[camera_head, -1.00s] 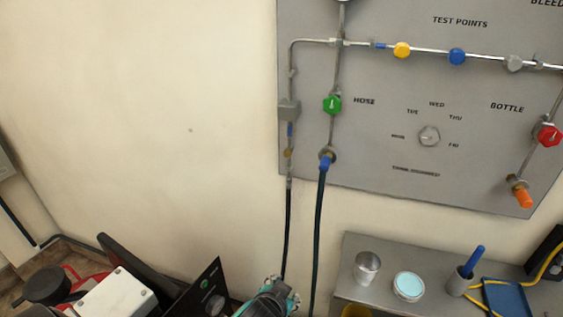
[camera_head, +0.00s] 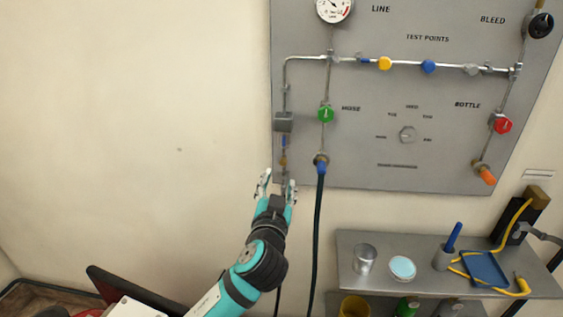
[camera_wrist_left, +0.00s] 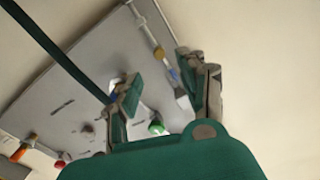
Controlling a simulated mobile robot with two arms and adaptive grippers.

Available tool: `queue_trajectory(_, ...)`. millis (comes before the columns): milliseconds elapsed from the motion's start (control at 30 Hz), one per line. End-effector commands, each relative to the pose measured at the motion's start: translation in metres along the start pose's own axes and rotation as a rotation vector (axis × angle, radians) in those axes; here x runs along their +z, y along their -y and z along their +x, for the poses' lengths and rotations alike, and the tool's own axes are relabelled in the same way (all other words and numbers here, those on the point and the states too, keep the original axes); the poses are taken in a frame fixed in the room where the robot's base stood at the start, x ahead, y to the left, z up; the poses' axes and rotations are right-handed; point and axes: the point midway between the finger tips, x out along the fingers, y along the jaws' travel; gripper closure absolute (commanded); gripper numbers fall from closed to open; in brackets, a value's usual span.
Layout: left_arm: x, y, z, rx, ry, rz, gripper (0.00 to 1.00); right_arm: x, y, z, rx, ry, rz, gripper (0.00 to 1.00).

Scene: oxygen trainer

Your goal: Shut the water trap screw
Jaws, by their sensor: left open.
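The water trap line runs down the panel's left edge: a small grey block (camera_head: 284,122), then a blue section and a brass fitting (camera_head: 283,161), which looks like the water trap screw. In the left wrist view the brass fitting (camera_wrist_left: 158,53) and the grey block (camera_wrist_left: 183,98) show beyond the fingers, roughly between them. My left gripper (camera_head: 278,182) is open, with fingers pointing up just below the brass fitting. Its fingers (camera_wrist_left: 162,85) are apart and empty. Whether they touch the line cannot be told. The lower end of the line is partly hidden by the gripper. My right gripper is not in view.
A dark green hose (camera_head: 317,230) hangs from a blue connector (camera_head: 321,166) close right of my gripper. A green knob (camera_head: 326,114) sits above it. A grey shelf (camera_head: 345,285) with a cup and tray stands lower right. The wall to the left is bare.

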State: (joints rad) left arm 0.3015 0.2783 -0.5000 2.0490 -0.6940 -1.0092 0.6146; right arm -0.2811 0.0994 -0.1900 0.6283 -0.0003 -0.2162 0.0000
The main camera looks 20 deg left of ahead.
Motion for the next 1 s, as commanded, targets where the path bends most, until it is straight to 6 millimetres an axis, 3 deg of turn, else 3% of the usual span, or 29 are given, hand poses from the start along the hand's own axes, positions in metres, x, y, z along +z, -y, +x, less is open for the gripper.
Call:
queue_trajectory(200,-0.002,0.001,0.047,-0.001,0.001,0.004,0.58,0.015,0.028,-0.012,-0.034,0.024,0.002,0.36)
queue_trajectory(400,-0.001,0.0,0.074,0.0,0.0,0.002,0.58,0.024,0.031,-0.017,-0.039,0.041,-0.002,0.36)
queue_trajectory(833,0.001,0.0,0.083,0.001,0.001,0.001,0.58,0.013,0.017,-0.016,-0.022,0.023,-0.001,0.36)
queue_trajectory(1000,0.001,0.0,0.083,0.001,0.001,0.001,0.79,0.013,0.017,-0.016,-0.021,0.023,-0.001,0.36)
